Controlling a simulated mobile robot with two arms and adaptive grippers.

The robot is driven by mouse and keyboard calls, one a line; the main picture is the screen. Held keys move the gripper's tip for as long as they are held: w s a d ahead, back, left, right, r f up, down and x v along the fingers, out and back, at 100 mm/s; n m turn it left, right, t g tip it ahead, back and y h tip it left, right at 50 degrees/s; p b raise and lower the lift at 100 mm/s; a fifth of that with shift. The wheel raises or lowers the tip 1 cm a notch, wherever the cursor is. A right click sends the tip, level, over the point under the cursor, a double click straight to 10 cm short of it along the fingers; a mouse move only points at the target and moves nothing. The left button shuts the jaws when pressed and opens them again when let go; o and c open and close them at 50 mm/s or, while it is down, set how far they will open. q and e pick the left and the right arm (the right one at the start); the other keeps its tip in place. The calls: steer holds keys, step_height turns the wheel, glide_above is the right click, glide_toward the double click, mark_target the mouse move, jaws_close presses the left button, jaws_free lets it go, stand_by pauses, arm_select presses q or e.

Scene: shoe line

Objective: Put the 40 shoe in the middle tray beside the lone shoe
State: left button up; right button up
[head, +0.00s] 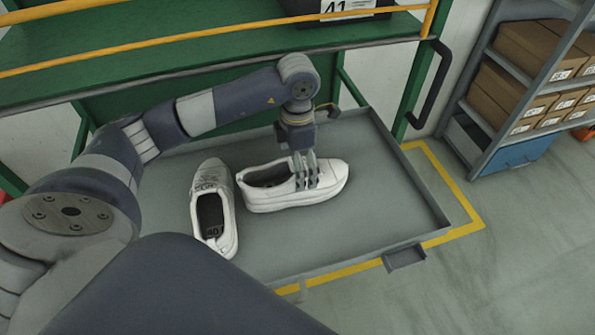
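A white shoe (258,198) lies sideways in the grey tray (385,215), its toe to the right. Another white shoe (228,236) lies to its left, pointing along the tray's depth, with a dark insole marked 40. The heel of the first is close to the second; I cannot tell if they touch. My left gripper (306,178) reaches down onto the front upper of the sideways shoe, fingers against or just over it. Whether the fingers grip it is unclear. The sideways shoe's size mark is not visible. My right gripper is not in view.
A green rack (130,45) with yellow rails stands behind the tray, holding a dark box labelled 41 (345,8). A grey shelf (482,62) with cardboard boxes (530,50) and a blue bin (520,155) is at right. The tray's right part is empty.

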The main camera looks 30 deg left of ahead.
arm_select(q)
step_height(320, 180, up, 9)
steer(key=shift+f, duration=0.2)
steer(key=shift+s+f, duration=0.1)
stand_by(0.5)
